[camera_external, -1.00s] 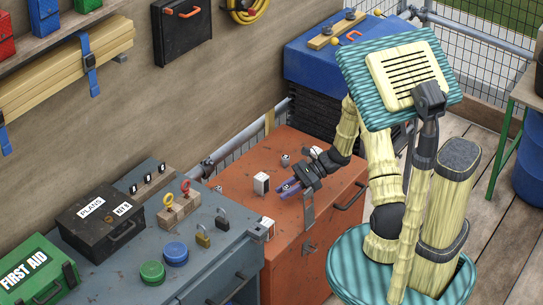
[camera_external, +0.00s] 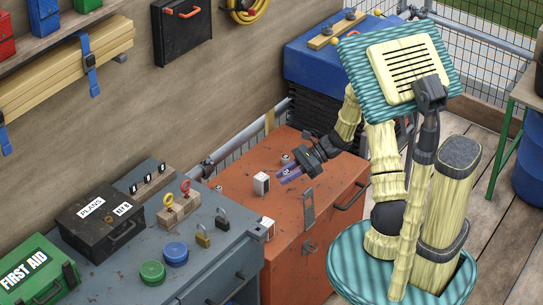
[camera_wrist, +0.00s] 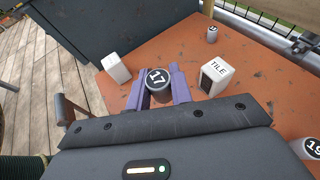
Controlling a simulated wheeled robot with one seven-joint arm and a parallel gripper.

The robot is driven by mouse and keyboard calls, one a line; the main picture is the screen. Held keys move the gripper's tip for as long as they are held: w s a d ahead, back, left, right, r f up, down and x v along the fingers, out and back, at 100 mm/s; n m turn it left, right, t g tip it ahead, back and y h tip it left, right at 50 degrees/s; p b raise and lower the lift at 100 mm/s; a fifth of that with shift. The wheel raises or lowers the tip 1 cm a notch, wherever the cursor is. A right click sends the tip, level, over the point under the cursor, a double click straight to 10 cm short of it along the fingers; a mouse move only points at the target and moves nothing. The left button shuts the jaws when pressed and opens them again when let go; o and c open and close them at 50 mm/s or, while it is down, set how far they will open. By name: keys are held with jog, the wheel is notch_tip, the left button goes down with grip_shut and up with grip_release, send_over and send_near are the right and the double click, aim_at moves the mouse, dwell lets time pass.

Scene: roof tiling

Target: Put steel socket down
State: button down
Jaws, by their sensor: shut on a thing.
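In the external view my gripper (camera_external: 289,175) is low over the orange chest top (camera_external: 235,183). I cannot clearly make out the held socket there. Whether its base touches the chest top or hangs just above it cannot be told.
A white block marked TILE (camera_wrist: 214,76) is close right of the fingers, and another white block (camera_wrist: 116,67) is to the left. Other sockets stand at the back (camera_wrist: 212,34) and at the right edge, marked 19 (camera_wrist: 311,147). Bare orange surface lies between them.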

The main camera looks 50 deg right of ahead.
jog(key=shift+n, duration=0.3)
jog(key=w+b, duration=0.1)
jog(key=w, duration=0.2)
jog(key=w+d+f+b, duration=0.1)
jog(key=w, duration=0.2)
jog(key=w+b, duration=0.1)
jog(key=w, duration=0.2)
jog(key=shift+w+d+f, duration=0.2)
jog(key=shift+w, duration=0.15)
jog(key=w+a+r+g+b, duration=0.1)
jog(key=w+b, duration=0.2)
jog(key=w, duration=0.7)
jog(key=shift+w+a+r+n+y, duration=0.15)
jog(key=shift+a+r+n+y, duration=0.15)
jog(key=shift+r+y, duration=0.1)
jog(key=shift+f, duration=0.1)
jog(key=b, duration=0.2)
send_over(238, 180)
jog(key=shift+f, duration=2.5)
jog(key=shift+f+b, duration=0.65)
jog(key=shift+f, duration=1.85)
jog(key=shift+f, duration=0.15)
